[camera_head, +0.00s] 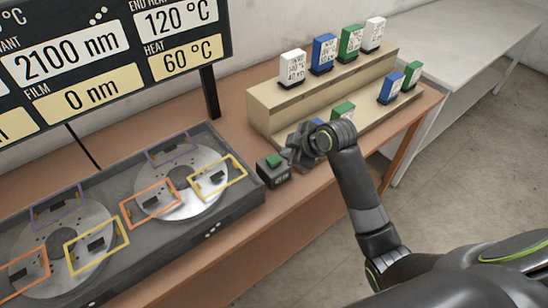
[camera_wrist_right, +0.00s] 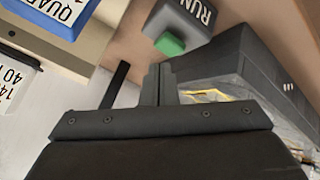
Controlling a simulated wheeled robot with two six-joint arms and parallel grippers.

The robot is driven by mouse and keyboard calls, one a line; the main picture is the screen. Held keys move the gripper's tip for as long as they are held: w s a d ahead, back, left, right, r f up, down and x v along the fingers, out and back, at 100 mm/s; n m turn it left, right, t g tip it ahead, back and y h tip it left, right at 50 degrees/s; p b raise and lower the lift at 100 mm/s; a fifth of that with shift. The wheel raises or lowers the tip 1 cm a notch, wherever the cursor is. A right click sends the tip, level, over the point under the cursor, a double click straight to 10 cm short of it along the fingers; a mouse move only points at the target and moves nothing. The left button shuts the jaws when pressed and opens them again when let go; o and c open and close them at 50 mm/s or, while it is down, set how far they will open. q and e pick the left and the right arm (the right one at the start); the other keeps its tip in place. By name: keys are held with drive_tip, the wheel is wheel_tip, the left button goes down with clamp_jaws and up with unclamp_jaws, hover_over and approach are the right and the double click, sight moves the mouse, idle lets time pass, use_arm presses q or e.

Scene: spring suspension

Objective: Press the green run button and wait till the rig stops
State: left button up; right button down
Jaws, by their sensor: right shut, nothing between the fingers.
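The green run button (camera_head: 274,160) sits on a small dark box (camera_head: 274,175) at the right end of the rig. In the right wrist view the green button (camera_wrist_right: 170,44) and its box marked RUN (camera_wrist_right: 190,18) lie just beyond the fingertips. My right gripper (camera_head: 290,156) is shut and empty, close beside the button. In the wrist view its fingers (camera_wrist_right: 158,80) show a small gap to the button, though contact is hard to judge. The rig (camera_head: 172,238) is a dark tray holding two pale discs with coloured frames. My left gripper is out of view.
A stepped wooden rack (camera_head: 268,112) behind my right gripper holds several white, blue and green labelled blocks. A dark display board (camera_head: 60,40) reads 2100 nm, film 0 nm, heat 60 °C and end heat 120 °C. A pale table (camera_head: 440,60) stands at the back right.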

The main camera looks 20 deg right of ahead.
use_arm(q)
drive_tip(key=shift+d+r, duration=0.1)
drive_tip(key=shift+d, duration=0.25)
use_arm(e)
drive_tip(key=w+a+r+n+y, duration=0.1)
drive_tip(key=w+a+r+n, duration=0.1)
drive_tip(key=r, duration=0.4)
drive_tip(key=shift+w+r+n, duration=0.2)
drive_tip(key=shift+w+n, duration=0.3)
drive_tip(key=shift+f, duration=0.1)
drive_tip(key=b, duration=0.8)
hover_over(277, 161)
wheel_tip(277, 161, down, 8)
drive_tip(key=shift+r, duration=0.1)
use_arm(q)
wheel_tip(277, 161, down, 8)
use_arm(e)
drive_tip(key=shift+f, duration=0.45)
drive_tip(key=shift+f, duration=0.4)
